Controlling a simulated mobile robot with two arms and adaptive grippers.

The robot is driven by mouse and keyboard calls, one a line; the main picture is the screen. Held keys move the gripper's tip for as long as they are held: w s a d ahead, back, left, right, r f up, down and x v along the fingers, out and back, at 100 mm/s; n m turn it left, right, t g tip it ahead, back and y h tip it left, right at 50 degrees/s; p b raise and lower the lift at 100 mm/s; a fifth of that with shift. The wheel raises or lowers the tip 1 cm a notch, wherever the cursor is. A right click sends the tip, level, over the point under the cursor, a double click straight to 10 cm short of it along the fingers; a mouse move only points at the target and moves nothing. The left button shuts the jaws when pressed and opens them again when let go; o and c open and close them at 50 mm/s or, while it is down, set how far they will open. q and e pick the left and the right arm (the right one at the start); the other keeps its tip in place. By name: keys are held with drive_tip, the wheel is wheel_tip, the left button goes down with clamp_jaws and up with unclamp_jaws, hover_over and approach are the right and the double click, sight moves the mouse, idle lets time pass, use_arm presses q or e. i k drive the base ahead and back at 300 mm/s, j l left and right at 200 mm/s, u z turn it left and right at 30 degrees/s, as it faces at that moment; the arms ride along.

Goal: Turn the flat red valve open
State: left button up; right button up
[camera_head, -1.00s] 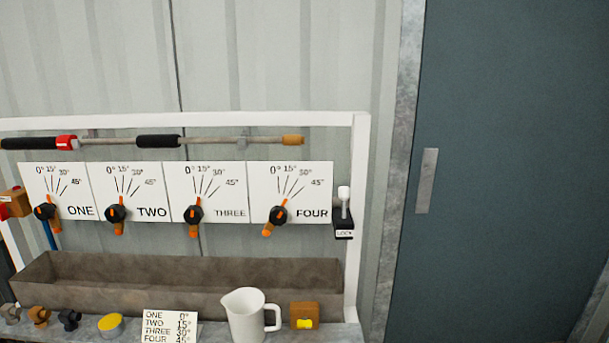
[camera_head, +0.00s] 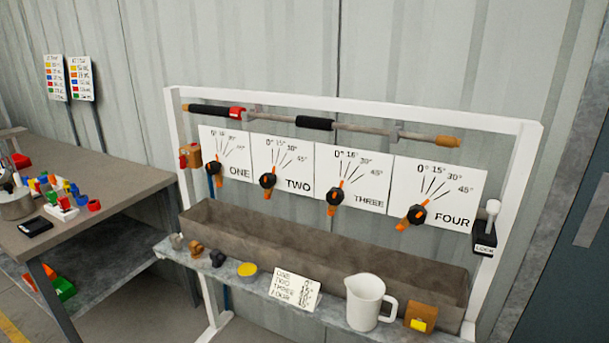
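A small red part (camera_head: 184,161) sits on a brown block (camera_head: 194,154) at the left post of the white frame; it may be the flat red valve, but it is too small to tell its shape or position. A red band (camera_head: 237,113) is on the horizontal pipe (camera_head: 360,130) along the top of the frame. Four-dial panels carry black knobs with orange pointers, such as knob ONE (camera_head: 215,168) and knob FOUR (camera_head: 416,215). Neither of my grippers is in view.
A grey trough (camera_head: 330,245) runs below the dials. A shelf in front holds a white jug (camera_head: 364,301), a card (camera_head: 295,289) and small fittings. A cluttered workbench (camera_head: 130,190) stands left. A lock switch (camera_head: 487,235) is on the right post.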

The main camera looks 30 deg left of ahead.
sight(183, 161)
drive_tip(key=u, duration=1.6)
drive_tip(key=i+j, duration=0.15)
drive_tip(key=j+z, duration=0.05)
